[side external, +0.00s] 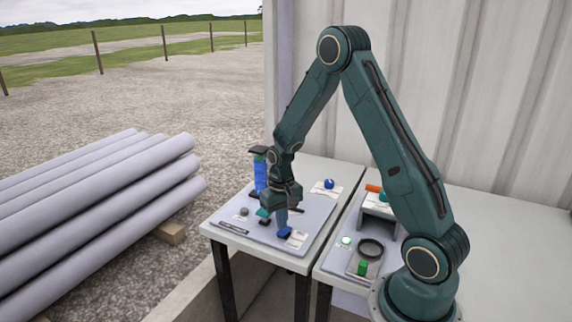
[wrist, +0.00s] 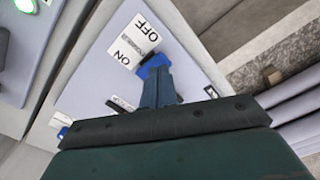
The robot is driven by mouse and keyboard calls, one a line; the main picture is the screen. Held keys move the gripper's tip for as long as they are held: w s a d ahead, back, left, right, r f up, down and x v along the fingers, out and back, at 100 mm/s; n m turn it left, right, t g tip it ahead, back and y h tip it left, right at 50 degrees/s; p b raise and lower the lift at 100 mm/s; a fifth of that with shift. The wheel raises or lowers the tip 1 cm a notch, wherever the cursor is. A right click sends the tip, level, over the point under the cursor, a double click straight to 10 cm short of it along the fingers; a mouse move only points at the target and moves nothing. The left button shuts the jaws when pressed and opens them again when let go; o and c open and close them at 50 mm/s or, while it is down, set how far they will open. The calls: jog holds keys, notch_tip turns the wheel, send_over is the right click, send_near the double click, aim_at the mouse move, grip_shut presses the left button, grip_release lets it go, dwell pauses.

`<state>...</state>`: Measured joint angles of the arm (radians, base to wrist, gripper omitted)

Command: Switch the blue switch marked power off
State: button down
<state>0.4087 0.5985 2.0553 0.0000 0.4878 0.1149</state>
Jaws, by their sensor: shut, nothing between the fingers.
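The blue switch (side external: 285,233) sits at the near edge of the grey panel (side external: 235,232), beside a white label. In the wrist view the blue switch (wrist: 153,64) is partly hidden behind my fingertips. Its white label plate (wrist: 133,36) reads ON and OFF, with a smaller word between them too small to read for certain. My gripper (side external: 281,226) points down at the switch. In the wrist view my gripper (wrist: 156,74) is shut and empty, its fingertips right at the switch. I cannot tell whether they touch it, or which way the switch is set.
The neighbouring table carries a lit green button (side external: 346,241), a dark ring (side external: 370,249) and a green block (side external: 362,268). A corrugated wall (side external: 480,95) stands behind.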

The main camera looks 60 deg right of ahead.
aim_at(281, 232)
jog(key=shift+f, duration=1)
dwell(1.1)
jog(key=shift+r, duration=3.5)
jog(key=s+a+r+n+t, duration=0.1)
jog(key=s+a+r, duration=0.2)
jog(key=a+r, duration=0.35)
jog(key=s+a+r+n+t, duration=0.2)
jog(key=s+a+r, duration=0.1)
jog(key=r, duration=0.6)
jog(key=s+a+r+n+t, duration=0.1)
jog(key=s+a+r, duration=0.1)
jog(key=s, duration=0.4)
jog(key=s+a+r+n+t, duration=0.1)
jog(key=s+a+r+n, duration=0.1)
jog(key=s, duration=0.5)
jog(key=shift+a+r+t, duration=0.3)
jog(key=shift+a+r, duration=0.5)
jog(key=shift+a, duration=0.45)
